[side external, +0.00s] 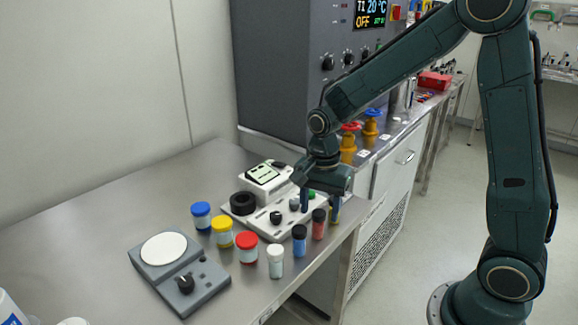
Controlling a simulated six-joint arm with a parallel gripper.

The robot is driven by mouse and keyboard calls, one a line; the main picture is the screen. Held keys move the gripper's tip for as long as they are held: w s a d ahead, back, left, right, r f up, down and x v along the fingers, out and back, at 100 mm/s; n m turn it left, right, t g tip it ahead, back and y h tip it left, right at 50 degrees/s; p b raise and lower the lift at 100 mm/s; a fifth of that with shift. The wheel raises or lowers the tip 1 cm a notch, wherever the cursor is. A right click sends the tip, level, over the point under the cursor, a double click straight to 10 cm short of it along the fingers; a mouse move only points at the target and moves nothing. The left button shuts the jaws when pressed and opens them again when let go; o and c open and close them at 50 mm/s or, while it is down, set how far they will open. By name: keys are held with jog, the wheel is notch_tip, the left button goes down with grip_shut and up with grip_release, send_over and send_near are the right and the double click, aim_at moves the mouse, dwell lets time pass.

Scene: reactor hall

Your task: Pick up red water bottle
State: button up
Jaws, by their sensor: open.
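A small red bottle with a black cap (319,230) stands upright near the right edge of the steel bench. A white jar with a red lid (247,248) stands to its left. No other bottle on the bench has a red body. My gripper (320,205) points down with its fingers open, one each side of the red bottle's cap in the picture. This view does not show clearly whether the fingers are around the bottle or behind it. Nothing is seen held between them.
A blue bottle (299,240) and a pale bottle (276,262) stand left of the red one; a yellow bottle is partly hidden at right. Blue-lidded (201,216) and yellow-lidded jars (222,232), a white instrument (262,180) and a grey stirrer plate (180,275) are close.

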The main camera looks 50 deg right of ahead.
aim_at(319, 212)
jog(key=shift+f, duration=1.95)
jog(key=shift+c, duration=0.2)
jog(key=c, duration=1)
